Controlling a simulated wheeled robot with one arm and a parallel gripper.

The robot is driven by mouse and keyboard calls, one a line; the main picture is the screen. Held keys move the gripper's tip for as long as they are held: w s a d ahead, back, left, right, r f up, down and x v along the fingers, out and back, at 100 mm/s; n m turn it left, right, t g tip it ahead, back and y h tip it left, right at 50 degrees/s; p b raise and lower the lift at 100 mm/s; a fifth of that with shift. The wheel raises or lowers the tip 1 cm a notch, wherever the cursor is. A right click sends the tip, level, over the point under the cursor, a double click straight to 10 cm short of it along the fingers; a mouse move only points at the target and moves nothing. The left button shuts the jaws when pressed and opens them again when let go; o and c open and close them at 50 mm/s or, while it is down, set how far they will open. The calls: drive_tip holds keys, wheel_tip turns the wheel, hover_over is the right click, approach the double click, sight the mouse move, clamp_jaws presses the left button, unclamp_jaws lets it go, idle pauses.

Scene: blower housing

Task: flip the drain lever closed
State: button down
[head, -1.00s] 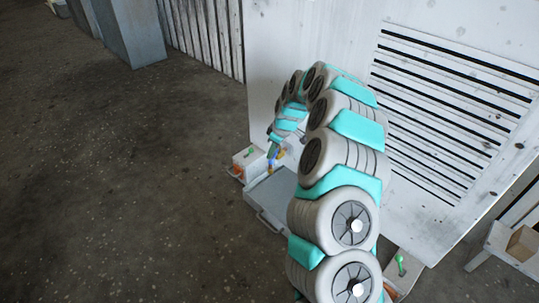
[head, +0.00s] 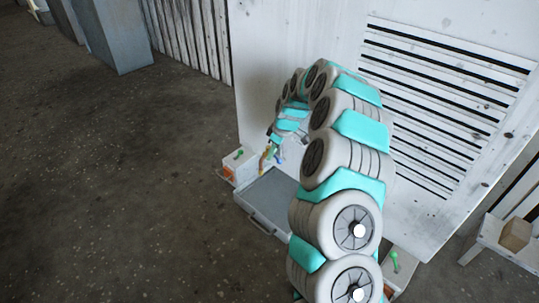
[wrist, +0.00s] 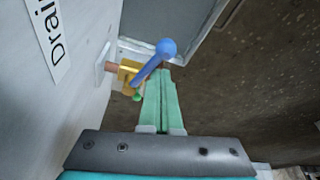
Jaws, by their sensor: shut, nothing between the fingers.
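The drain lever (wrist: 154,62) is a blue handle with a round knob. In the wrist view it slants up and right from a brass valve (wrist: 129,74) on a copper pipe by the panel. In the head view the lever (head: 279,157) is a small blue spot right of the brass part (head: 264,160). My gripper (wrist: 160,76) is shut and empty, its teal fingertips close below the lever's knob end. I cannot tell if they touch it. In the head view my gripper (head: 273,148) is small and partly hidden by my arm.
A "Drain" label (wrist: 52,42) is on the pale panel (wrist: 35,105). A grey tray (head: 268,195) lies below the valve. A white box with a green knob (head: 239,153) stands left of it, and another green lever (head: 395,262) is at lower right. Open floor lies left.

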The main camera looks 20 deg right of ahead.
idle(0.7)
wheel_tip(320, 180, up, 9)
drive_tip(key=p, duration=0.1)
drive_tip(key=shift+s+a+f, duration=0.15)
drive_tip(key=shift+a, duration=0.2)
idle(0.4)
